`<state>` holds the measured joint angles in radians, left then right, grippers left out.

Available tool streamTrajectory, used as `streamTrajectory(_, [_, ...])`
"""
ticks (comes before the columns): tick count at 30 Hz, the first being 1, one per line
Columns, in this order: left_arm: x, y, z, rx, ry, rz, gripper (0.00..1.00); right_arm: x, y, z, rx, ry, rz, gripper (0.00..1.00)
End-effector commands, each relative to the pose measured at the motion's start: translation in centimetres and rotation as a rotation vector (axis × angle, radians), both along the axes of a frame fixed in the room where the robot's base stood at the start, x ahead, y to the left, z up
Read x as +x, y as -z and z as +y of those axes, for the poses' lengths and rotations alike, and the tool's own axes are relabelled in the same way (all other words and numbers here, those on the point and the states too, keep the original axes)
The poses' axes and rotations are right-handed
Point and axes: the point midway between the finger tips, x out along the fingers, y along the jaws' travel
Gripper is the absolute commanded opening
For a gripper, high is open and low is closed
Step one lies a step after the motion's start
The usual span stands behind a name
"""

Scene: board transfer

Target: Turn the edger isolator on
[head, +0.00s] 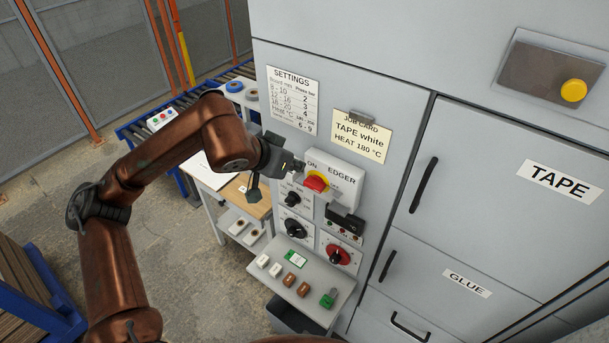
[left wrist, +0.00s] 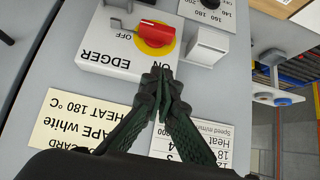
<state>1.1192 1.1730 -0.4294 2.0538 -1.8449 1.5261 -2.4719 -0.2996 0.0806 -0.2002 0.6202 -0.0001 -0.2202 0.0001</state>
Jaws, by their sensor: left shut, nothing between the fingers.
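The edger isolator is a white box (head: 345,167) labelled EDGER on the grey cabinet front. Its red handle (head: 316,183) sits on a yellow disc; both also show in the left wrist view, the handle (left wrist: 155,33) and the disc (left wrist: 158,50). In that view the handle lies crosswise, one end towards the word OFF, while ON is printed on the side nearer my fingers. My left gripper (head: 298,166) is shut and empty at the ON edge of the box; its closed fingertips (left wrist: 160,82) are just short of the disc, apparently apart from the handle. My right gripper is out of view.
Below the isolator are black dials (head: 296,228), a red dial (head: 338,254) and a grey shelf (head: 318,283) with several small blocks. A settings sheet (head: 292,95) and job card (head: 360,137) are above. Handled doors marked TAPE (head: 560,182) and GLUE (head: 468,285) stand right.

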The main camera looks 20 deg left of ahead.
Motion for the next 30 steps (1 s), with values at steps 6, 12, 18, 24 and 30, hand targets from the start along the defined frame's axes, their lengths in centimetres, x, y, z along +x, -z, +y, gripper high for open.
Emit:
streamTrajectory(6, [3.0,3.1,-1.2,-0.002,0.001,0.005,0.00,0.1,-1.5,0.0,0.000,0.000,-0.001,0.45])
streamTrajectory(12, [3.1,5.9,-1.2,-0.001,0.001,0.004,0.00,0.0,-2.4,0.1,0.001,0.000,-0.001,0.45])
streamTrajectory(18, [3.1,7.2,-1.2,0.000,0.001,0.000,0.00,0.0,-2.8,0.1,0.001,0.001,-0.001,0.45])
streamTrajectory(24, [3.1,7.4,-1.2,0.000,0.001,-0.001,0.00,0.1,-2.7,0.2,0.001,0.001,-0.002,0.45])
streamTrajectory(30, [3.1,7.4,-1.2,-0.001,0.001,-0.001,0.00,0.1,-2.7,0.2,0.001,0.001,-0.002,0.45])
